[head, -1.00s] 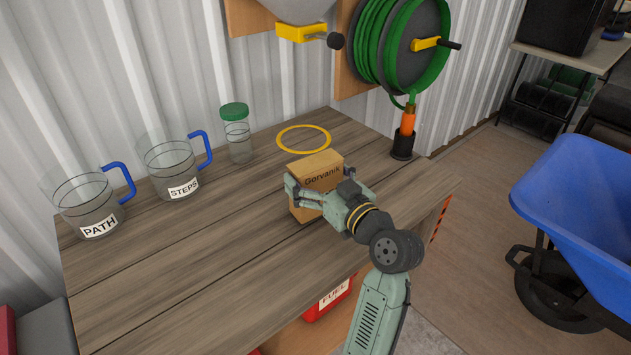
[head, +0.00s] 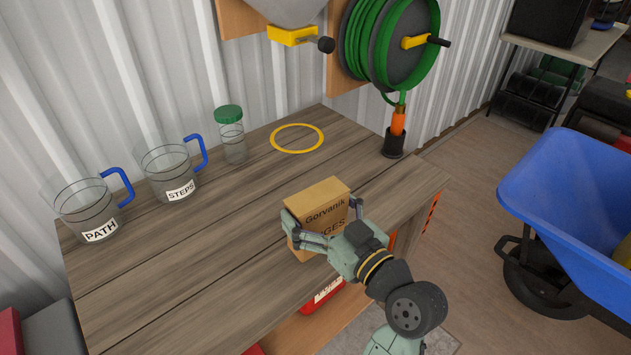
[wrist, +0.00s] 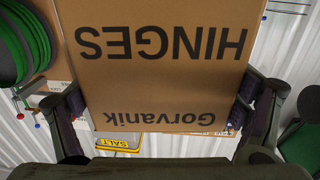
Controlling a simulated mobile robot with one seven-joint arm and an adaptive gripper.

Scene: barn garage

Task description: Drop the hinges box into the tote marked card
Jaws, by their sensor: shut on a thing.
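The hinges box (head: 322,203) is a brown carton printed "Gorvanik" and, partly covered, "GES" in the head view. In the wrist view the box (wrist: 160,75) fills the upper middle, with "HINGES" and "Gorvanik" upside down. My gripper (head: 318,228) is shut on the box, one finger at each side; both fingers also show in the wrist view (wrist: 165,110). The box is near the right front part of the workbench; I cannot tell how far its base is above the top. No tote marked card is in view.
The wooden workbench (head: 180,265) carries jugs labelled PATH (head: 92,212) and STEPS (head: 172,170), a green-lidded jar (head: 232,140) and a yellow ring (head: 297,138). A hose reel (head: 390,45) hangs behind. A blue wheelbarrow (head: 560,200) stands right, with bare floor between.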

